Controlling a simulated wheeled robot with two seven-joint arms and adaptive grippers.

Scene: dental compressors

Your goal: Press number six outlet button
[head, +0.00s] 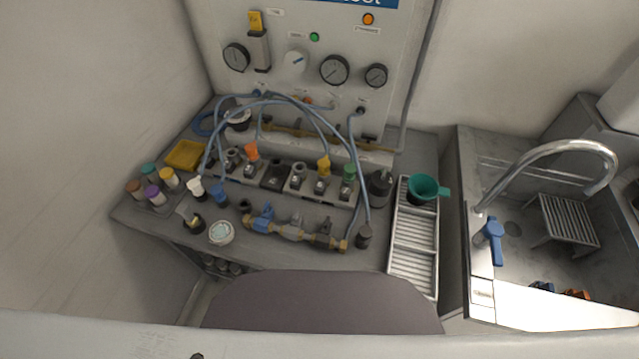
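A row of outlet blocks (298,188) stands on the grey bench in front of the upright panel. Along it, from left to right, I see grey fittings, an orange-topped fitting (251,150), a black block (276,177), a grey fitting (298,171), a yellow-topped fitting (323,164) and a green-topped fitting (348,172) at the right end. Blue-grey hoses run from the panel to some of these. No outlet numbers are readable, so I cannot tell which button is number six. Neither of my grippers is in view.
A brass valve line with a blue handle (263,213) lies in front of the outlets. Capped bottles (153,195) and a yellow tray (185,155) stand left. A slatted tray (414,240), a green funnel (424,187) and a sink with a tap (497,190) are right. A dark chair back (320,302) stands in front.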

